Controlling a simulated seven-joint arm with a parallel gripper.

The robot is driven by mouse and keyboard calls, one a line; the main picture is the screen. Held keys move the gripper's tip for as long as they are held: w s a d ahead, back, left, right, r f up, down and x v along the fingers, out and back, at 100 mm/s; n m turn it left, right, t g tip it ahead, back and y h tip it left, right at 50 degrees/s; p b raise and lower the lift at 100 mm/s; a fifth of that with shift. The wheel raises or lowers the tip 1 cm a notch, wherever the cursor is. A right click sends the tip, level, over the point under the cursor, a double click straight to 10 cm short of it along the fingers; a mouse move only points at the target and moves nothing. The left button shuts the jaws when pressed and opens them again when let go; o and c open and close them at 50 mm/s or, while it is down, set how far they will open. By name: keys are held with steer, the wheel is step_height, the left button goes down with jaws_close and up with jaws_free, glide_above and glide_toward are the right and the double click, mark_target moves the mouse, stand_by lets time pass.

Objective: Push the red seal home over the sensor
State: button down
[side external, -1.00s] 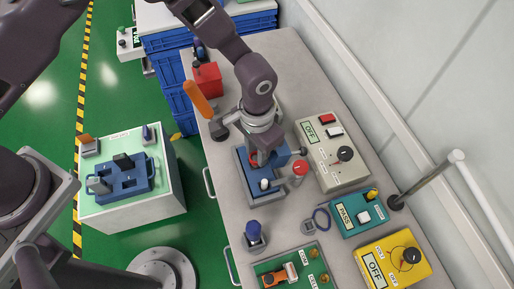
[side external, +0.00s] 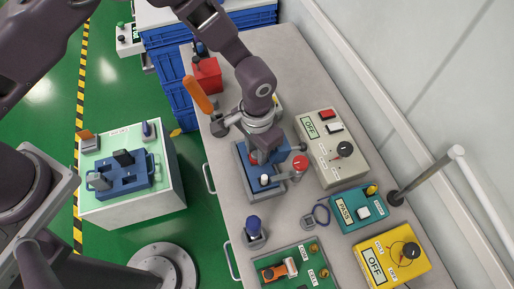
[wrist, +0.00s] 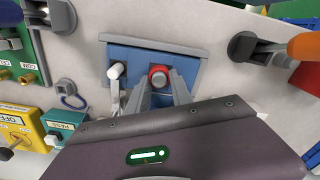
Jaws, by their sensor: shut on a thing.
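The red seal (wrist: 159,71) is a ring around a grey round centre in the wrist view. My gripper (wrist: 160,82) is shut on it, with one finger on each side. It stands over a blue plate (wrist: 134,54) in a grey-edged fixture. In the side external view my gripper (side external: 258,158) is low over this fixture (side external: 252,191), and a bit of red shows at its fingers. I cannot tell whether the grey centre is the sensor, or how deep the seal sits. A white-topped peg (wrist: 116,70) stands on the plate to the left.
A beige tester (side external: 333,150), teal tester (side external: 360,210) and yellow tester (side external: 393,255) lie further right. An orange-handled tool (side external: 197,95) and red box (side external: 207,75) are behind. A blue-topped part (side external: 253,226) stands in front.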

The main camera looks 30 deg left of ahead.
steer(key=c, duration=1.1)
jaws_free()
steer(key=shift+o, duration=0.2)
step_height(320, 180, up, 7)
steer(key=shift+r, duration=0.1)
